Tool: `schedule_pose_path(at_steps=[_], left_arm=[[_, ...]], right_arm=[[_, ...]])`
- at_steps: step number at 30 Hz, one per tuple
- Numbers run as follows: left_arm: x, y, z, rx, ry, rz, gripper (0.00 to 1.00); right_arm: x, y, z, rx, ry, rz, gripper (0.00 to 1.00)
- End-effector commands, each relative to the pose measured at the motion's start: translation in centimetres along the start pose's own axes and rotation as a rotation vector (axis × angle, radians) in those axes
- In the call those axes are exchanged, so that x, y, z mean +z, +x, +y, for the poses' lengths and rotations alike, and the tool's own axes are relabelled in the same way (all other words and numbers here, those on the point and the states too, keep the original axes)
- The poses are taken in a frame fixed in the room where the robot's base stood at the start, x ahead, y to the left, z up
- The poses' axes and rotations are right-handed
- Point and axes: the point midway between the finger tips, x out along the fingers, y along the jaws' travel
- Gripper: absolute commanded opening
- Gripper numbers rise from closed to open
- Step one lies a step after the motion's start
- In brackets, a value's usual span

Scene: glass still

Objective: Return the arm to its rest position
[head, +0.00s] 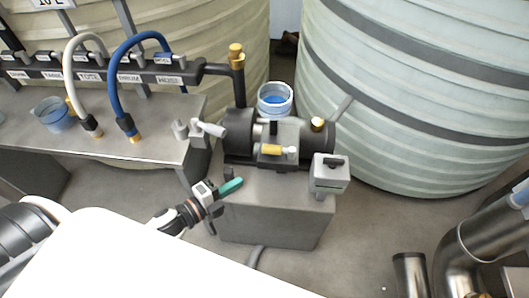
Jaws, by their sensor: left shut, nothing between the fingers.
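My left arm (170,222) comes in from the lower left and is partly hidden behind a large white part of my own body. My left gripper (231,187), with teal fingertips, is shut and empty. In the picture it lies over the left front of the grey pump plinth (270,220), below the pump's left end. I cannot tell whether it touches the plinth. My right gripper is not in view.
A bench (150,150) bears a labelled manifold with white and blue hoses (121,75). Large vats stand behind. Steel pipes (410,272) rise lower right.

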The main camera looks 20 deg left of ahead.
Motion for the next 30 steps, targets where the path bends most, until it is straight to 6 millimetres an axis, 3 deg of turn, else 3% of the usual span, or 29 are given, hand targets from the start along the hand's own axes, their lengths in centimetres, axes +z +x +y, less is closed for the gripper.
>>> schedule_pose_path(at_steps=[15,19,23,27,30], left_arm=[[0.0,0.0,-0.1,-0.001,-0.001,0.001,0.00],[-0.9,-0.1,-1.9,-0.034,-0.054,0.040,0.00],[-3.4,-0.8,-8.1,-0.135,-0.237,0.172,0.00],[-5.2,-3.3,-18.2,-0.291,-0.531,0.391,0.00],[-4.9,-6.2,-25.3,-0.403,-0.738,0.560,0.00]], right_arm=[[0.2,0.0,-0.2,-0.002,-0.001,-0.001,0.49],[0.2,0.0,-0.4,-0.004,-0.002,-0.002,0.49],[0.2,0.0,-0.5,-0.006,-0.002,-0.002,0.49],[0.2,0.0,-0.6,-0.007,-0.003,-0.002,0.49],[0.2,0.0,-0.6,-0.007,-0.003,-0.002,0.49]])
